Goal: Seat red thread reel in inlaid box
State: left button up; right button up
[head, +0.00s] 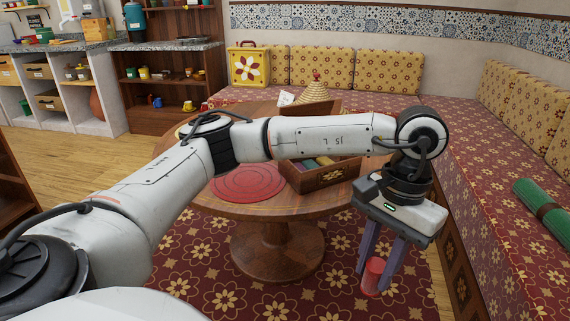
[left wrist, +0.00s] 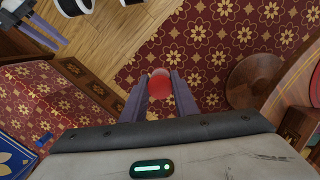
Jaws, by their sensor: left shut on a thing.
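The red thread reel (head: 373,274) is between the fingertips of my left gripper (head: 375,281), which is shut on it. The reel hangs low over the patterned carpet, right of the round table, and shows end-on in the left wrist view (left wrist: 159,84). The inlaid box (head: 327,178) stands on the table's right part with its lid raised. Colored contents show inside it, but my left arm crosses in front and hides part of it. The fingers of my right gripper (left wrist: 42,32) show at the top left of the left wrist view; their opening is unclear.
The round wooden table (head: 245,209) carries a red round mat (head: 248,182) left of the box and a woven cone-shaped lid (head: 314,92) behind. A cushioned bench (head: 480,190) runs along the right, with a green roll (head: 543,212) on it.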

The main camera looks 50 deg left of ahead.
aim_at(305, 176)
jog(key=u, duration=0.55)
jog(key=i, duration=1.15)
jog(key=u, duration=0.25)
